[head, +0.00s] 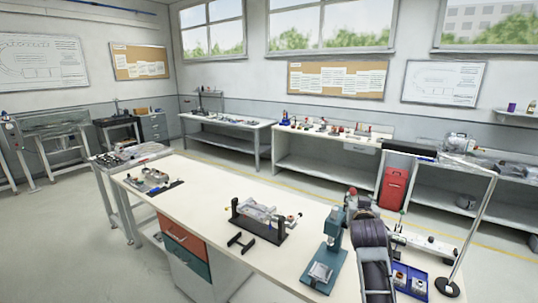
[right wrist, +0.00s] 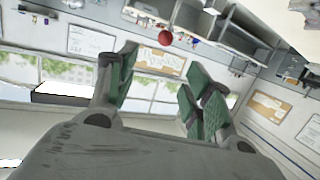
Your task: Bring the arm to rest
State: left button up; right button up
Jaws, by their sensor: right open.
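My right arm (head: 372,245) rises from the lower right of the head view, over the near workbench (head: 205,185). My right gripper (head: 358,204) is at its far end, small and partly hidden by the arm. In the right wrist view the gripper (right wrist: 160,82) is open, its two green-padded fingers spread with nothing between the pads. A red ball (right wrist: 165,38) shows beyond the fingers; I cannot tell its distance. My left gripper is not in view.
A teal press (head: 331,250) stands just left of my right arm. A blue tray (head: 410,281) and a lamp-like stand (head: 470,225) are to its right. A dark fixture (head: 262,222) sits mid-bench. The bench between this fixture and the small parts (head: 152,180) is mostly clear.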

jog(key=s+a+f+n+g+y, duration=0.3)
jog(key=s+f+g, duration=0.2)
jog(key=s+f, duration=1.25)
jog(key=s+a+f+n+g+y, duration=0.1)
jog(key=s+f+g, duration=0.1)
jog(key=s+f, duration=0.35)
jog(key=s+a+f+n+g, duration=0.1)
jog(key=s+a+f+g, duration=0.1)
jog(key=s, duration=0.6)
jog(key=s+a+f+g+y, duration=0.1)
jog(key=s+f+g, duration=0.1)
jog(key=s+f, duration=0.35)
jog(key=s+f+g, duration=0.1)
jog(key=s+f, duration=0.1)
jog(key=f, duration=1.4)
jog(key=s+f, duration=0.2)
jog(key=f, duration=1.3)
jog(key=s+d+f, duration=0.2)
jog(key=s+f, duration=0.8)
jog(key=s, duration=0.1)
jog(key=s+d+f+g, duration=0.1)
jog(key=s+d+f, duration=0.1)
jog(key=s+f, duration=0.8)
jog(key=shift+s+n+g, duration=0.3)
jog(key=shift+s+n, duration=0.1)
jog(key=shift+s, duration=0.15)
